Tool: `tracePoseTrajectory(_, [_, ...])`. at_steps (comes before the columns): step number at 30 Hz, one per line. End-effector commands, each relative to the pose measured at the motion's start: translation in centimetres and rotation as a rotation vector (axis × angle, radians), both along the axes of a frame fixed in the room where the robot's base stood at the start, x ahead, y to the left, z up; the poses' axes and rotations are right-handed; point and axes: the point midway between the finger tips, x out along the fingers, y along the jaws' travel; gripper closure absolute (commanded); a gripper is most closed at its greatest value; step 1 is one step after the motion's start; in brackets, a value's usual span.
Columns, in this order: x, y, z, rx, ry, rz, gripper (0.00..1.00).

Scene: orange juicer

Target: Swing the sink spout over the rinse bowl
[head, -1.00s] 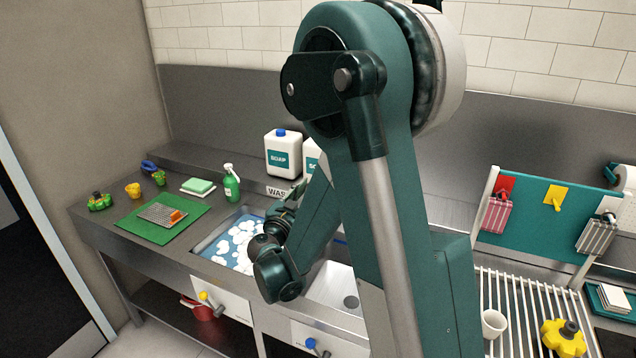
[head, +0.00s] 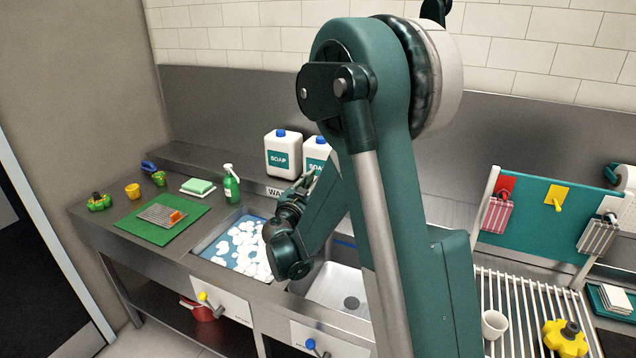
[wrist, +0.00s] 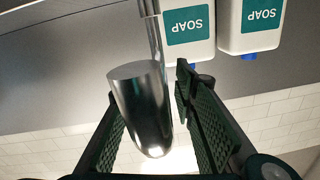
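The sink spout (wrist: 143,105) is a shiny metal tube with a rounded end. In the wrist view it lies between the two dark ribbed fingers of my gripper (wrist: 150,90). The fingers stand apart, with a gap on the right; contact on the left is unclear. In the head view my gripper (head: 306,184) is behind the sinks near the soap bottles, and my arm hides the spout there. The rinse bowl (head: 334,286) is the empty right-hand basin with a round drain, partly covered by my arm. The left-hand wash basin (head: 236,246) holds blue water with white suds.
Two white soap bottles (head: 283,155) stand on the back ledge, close beyond my gripper. A green spray bottle (head: 231,184) stands behind the wash basin. A slatted drainboard (head: 520,310) with a white cup (head: 494,324) is to the right.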

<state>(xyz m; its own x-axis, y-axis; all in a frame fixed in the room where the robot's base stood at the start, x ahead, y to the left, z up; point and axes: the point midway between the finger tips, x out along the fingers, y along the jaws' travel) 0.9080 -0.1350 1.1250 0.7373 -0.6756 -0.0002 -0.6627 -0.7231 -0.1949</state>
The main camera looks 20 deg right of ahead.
Motion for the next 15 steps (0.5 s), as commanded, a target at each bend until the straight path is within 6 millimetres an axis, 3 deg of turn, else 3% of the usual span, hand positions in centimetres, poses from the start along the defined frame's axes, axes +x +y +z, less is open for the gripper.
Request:
tracePoseTrajectory(11, [0.35, -0.38, 0.01, 0.0, 0.0, -0.001, 0.72])
tracePoseTrajectory(15, [0.35, -0.37, 0.01, 0.0, 0.0, -0.001, 0.87])
